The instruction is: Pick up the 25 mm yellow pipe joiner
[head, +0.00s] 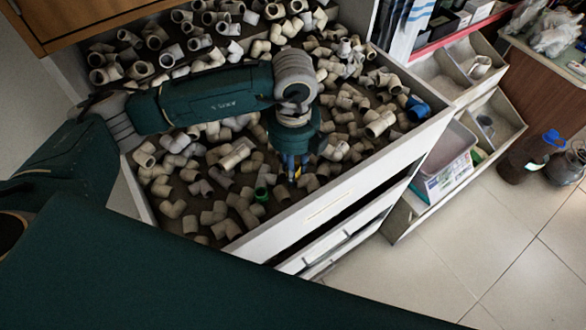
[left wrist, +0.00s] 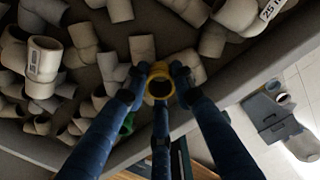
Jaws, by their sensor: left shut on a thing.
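The yellow pipe joiner (left wrist: 161,72) shows in the left wrist view as a short ring with its opening toward the camera. My left gripper (left wrist: 159,86) has its blue fingers closed around it, and the joiner sits between the fingertips. In the head view my left gripper (head: 291,170) points down over the front part of the bin (head: 288,212), among the grey fittings. From these views I cannot tell whether the joiner is clear of the fittings below. My right gripper is not in view.
Many grey elbows and joiners fill the bin around the gripper. A green fitting (head: 261,194) lies close by, and a blue one (head: 417,108) lies at the right corner. The bin's white front wall (head: 330,195) is near. Shelves with trays (head: 445,145) stand to the right.

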